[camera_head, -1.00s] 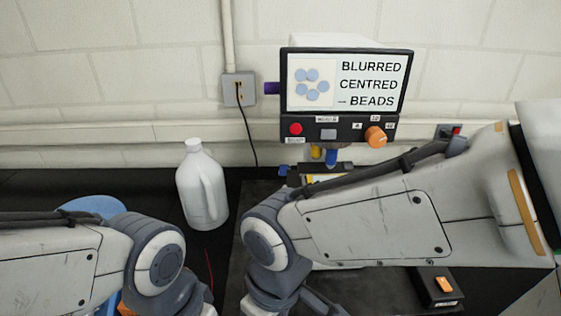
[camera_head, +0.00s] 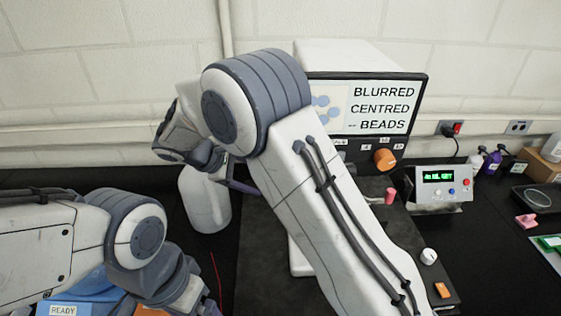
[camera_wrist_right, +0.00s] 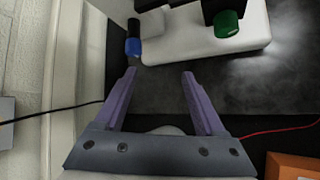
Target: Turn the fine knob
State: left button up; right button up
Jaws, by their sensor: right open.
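A blue knob (camera_wrist_right: 133,47) with a black collar sticks out from the white device body (camera_wrist_right: 245,42) in the right wrist view. No label shows there, so I cannot tell for sure that it is the fine knob. My right gripper (camera_wrist_right: 159,73) is open and empty, its purple fingers pointing towards the device. Its left fingertip is just below the blue knob, and I cannot tell whether they touch. In the head view, the screen (camera_head: 383,108) reads "BLURRED CENTRED -- BEADS", partly covered by my right arm. My left arm is at lower left; its gripper is out of view.
A white jug (camera_head: 203,205) stands partly behind my right arm. An orange knob (camera_head: 385,159) is on the panel below the screen. A box with a green display (camera_head: 437,185) stands to the right. A black cable (camera_wrist_right: 40,118) and a red wire (camera_wrist_right: 275,131) lie near the gripper.

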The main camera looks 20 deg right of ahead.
jog(key=shift+n+h, duration=0.3)
jog(key=shift+h, duration=0.5)
jog(key=shift+w+d+f+p, duration=0.85)
jog(key=shift+w+d+f, duration=0.2)
jog(key=shift+d, duration=0.65)
jog(key=shift+w+d+f+p, duration=0.8)
jog(key=shift+w+d+f, duration=0.25)
jog(key=shift+d, duration=0.65)
jog(key=shift+w+d+f+p, duration=0.9)
jog(key=shift+d+f, duration=0.2)
jog(key=shift+d, duration=0.6)
grip_shut()
jog(key=shift+f+b, duration=0.1)
jog(key=shift+b, duration=0.35)
jog(key=m+t+h+b, duration=0.1)
jog(key=t+b, duration=0.1)
jog(key=b, duration=0.6)
jog(key=m+t+h+b, duration=0.1)
jog(key=b, duration=0.7)
jog(key=shift+s+a+f+m+t, duration=0.1)
jog(key=shift+s+f+m+t, duration=0.1)
jog(key=shift+f+m+t, duration=0.15)
jog(key=shift+r, duration=0.25)
